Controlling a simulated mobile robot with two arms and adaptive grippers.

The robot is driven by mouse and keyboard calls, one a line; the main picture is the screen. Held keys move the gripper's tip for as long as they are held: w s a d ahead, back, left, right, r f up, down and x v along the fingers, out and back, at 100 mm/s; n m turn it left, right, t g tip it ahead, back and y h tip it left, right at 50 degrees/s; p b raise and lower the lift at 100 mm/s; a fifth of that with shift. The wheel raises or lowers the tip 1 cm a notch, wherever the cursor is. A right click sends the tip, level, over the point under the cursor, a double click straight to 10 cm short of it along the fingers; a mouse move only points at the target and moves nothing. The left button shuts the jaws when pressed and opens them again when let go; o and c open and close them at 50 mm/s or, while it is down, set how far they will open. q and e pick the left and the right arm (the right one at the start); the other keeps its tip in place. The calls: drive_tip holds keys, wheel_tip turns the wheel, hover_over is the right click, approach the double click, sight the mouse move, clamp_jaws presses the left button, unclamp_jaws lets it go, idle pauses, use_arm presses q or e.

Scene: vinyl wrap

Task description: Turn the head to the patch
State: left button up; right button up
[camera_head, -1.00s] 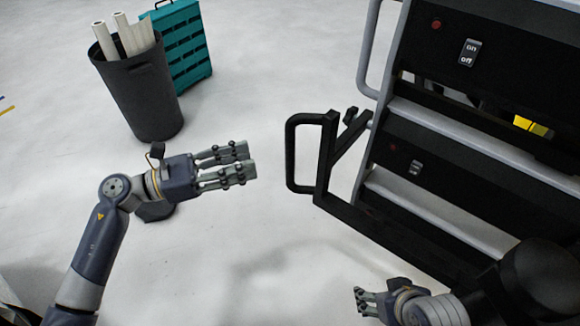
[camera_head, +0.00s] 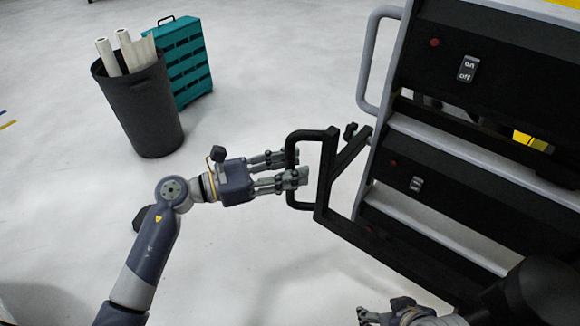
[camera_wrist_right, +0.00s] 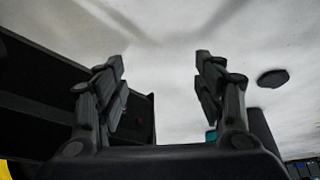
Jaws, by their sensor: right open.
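No patch can be made out in either view. My left gripper (camera_head: 298,168) is at the black loop handle (camera_head: 308,135) of the machine's frame. Its two fingers are apart and overlap the handle's left upright bar in the picture; I cannot tell whether they touch it. My right gripper (camera_head: 362,315) is low in the head view, beside the lower part of the machine. In the right wrist view its two fingers (camera_wrist_right: 158,85) are spread with nothing between them.
The black machine (camera_head: 500,110) with on/off switches and grey rails fills the right side. A dark bin (camera_head: 145,110) with white rolls stands at upper left, beside a teal crate (camera_head: 190,65). The pale floor (camera_head: 60,200) at left is clear.

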use_arm(q)
drive_tip(key=shift+c, duration=0.6)
clamp_jaws()
